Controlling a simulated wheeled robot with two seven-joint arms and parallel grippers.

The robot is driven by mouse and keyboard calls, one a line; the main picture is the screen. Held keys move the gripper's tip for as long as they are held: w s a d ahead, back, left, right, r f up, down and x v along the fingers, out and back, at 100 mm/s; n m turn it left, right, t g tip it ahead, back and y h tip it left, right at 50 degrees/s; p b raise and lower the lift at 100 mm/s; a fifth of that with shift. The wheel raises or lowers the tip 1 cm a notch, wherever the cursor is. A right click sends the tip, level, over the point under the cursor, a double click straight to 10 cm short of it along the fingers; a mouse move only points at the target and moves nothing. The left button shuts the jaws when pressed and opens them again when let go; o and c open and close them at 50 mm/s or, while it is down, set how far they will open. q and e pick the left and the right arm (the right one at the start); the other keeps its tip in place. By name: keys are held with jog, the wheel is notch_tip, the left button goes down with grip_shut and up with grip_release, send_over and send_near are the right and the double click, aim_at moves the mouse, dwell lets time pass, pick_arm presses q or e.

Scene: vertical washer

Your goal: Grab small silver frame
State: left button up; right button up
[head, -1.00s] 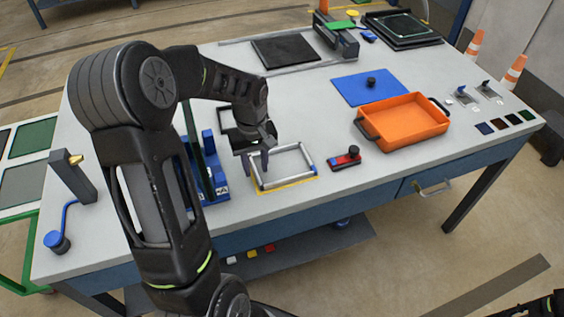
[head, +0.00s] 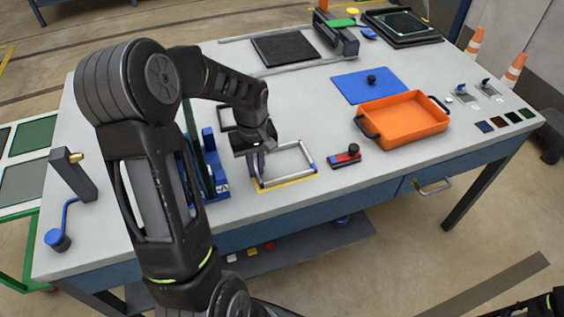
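The small silver frame (head: 288,179) is a rectangular outline of silver bars with a blue corner piece. It lies on the grey table within a yellow marked outline, near the front edge. My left gripper (head: 257,166) points down at the frame's left bar, its fingers close together on that bar. The fingers and the wrist hide part of the left side. My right gripper is not in view.
A blue fixture (head: 217,180) stands just left of the frame. A red and black switch box (head: 345,160) sits to its right, and an orange tray (head: 405,122) is farther right. A blue mat (head: 358,90) lies behind. The table (head: 310,115) is clear behind the frame.

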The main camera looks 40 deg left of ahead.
pick_arm(q)
grip_shut()
jog(key=shift+r, duration=0.15)
notch_tip(320, 180, up, 10)
jog(key=b, duration=0.1)
dwell(0.6)
jog(key=shift+f, duration=0.2)
